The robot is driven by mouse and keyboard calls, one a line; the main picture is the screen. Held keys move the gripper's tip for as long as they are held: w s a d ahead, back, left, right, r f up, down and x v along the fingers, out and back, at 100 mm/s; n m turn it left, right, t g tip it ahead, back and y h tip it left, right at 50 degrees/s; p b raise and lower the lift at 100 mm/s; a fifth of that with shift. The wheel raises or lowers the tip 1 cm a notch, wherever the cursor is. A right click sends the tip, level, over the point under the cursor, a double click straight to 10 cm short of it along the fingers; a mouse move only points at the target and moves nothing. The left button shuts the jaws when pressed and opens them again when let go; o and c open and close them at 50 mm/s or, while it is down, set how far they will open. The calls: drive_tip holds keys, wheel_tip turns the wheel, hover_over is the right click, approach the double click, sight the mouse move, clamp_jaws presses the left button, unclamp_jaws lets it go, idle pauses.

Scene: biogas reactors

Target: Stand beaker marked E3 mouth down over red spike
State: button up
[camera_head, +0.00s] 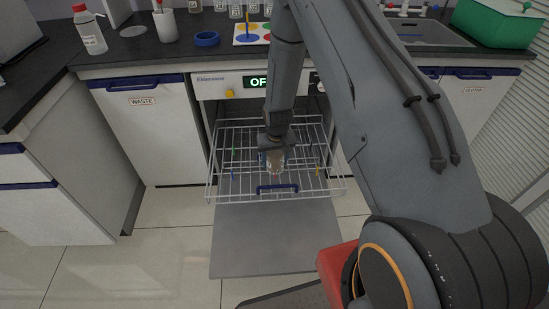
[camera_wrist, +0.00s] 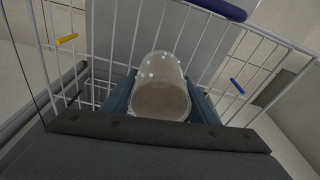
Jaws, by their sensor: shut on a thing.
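My gripper (camera_head: 274,144) is shut on a clear beaker (camera_head: 272,163), held over the pulled-out wire rack (camera_head: 213,190). In the wrist view the beaker (camera_wrist: 160,84) sits between the two blue-grey fingers, with whitish spots on its wall and a brownish round end towards the camera. I cannot read its marking or tell which end is the mouth. Coloured spikes stand in the rack: green (camera_head: 234,151) and blue (camera_head: 231,176) on the left, yellow (camera_head: 318,171) on the right. The wrist view shows a yellow spike (camera_wrist: 67,38) and a blue one (camera_wrist: 237,86). I see no red spike; my arm and gripper cover part of the rack.
The washer's open door (camera_head: 275,240) lies below the rack, which has a blue handle (camera_head: 277,188). The counter above holds a red-capped bottle (camera_head: 90,32), a blue ring (camera_head: 207,39), several beakers (camera_head: 236,10) and a green box (camera_head: 497,22). Floor is clear on the left.

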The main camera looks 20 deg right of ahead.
drive_tip(key=shift+f+b, duration=1.25)
drive_tip(key=shift+f, duration=1.25)
drive_tip(key=o, duration=1.2)
drive_tip(key=shift+c, duration=0.2)
drive_tip(key=shift+s+r, duration=0.2)
drive_tip(key=shift+r, duration=1.1)
drive_tip(key=shift+s+r, duration=0.2)
drive_tip(key=shift+r, duration=1.05)
drive_tip(key=shift+s+r, duration=0.2)
drive_tip(key=shift+r, duration=1.1)
